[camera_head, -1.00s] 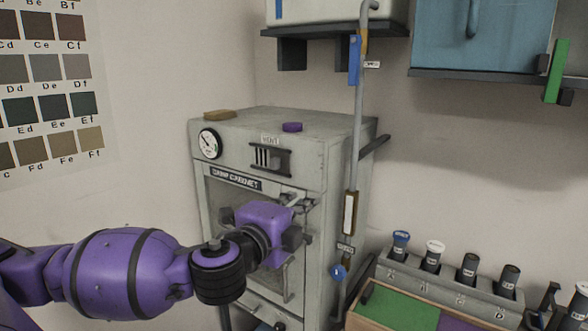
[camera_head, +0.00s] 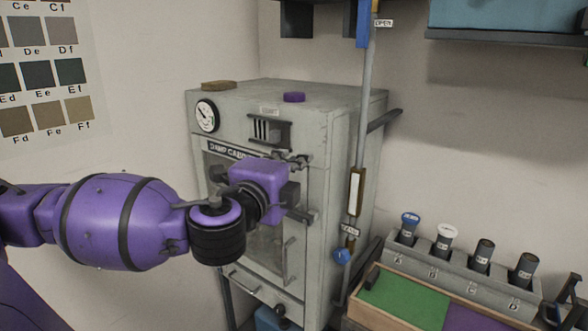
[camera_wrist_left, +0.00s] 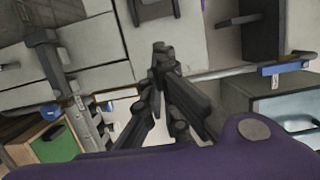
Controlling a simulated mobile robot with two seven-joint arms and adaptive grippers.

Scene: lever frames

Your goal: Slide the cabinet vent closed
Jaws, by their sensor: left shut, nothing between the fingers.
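The cabinet vent (camera_head: 266,131) is a small dark-framed slider with pale slats and dark gaps, high on the front of the grey cabinet (camera_head: 312,150), below a small label. The gaps between its slats are visible. My left gripper (camera_head: 293,160) is just below and right of the vent, in front of the cabinet, seemingly apart from the vent. Its purple body hides part of the door and nameplate. In the left wrist view the fingers (camera_wrist_left: 162,55) meet at their tips, shut and empty. My right gripper is not in view.
A gauge (camera_head: 206,116) sits left of the vent. A vertical pipe (camera_head: 364,120) with a blue tag runs along the cabinet's right side. A purple puck (camera_head: 294,97) and a tan block (camera_head: 219,86) lie on top. A bottle rack (camera_head: 460,275) stands at right.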

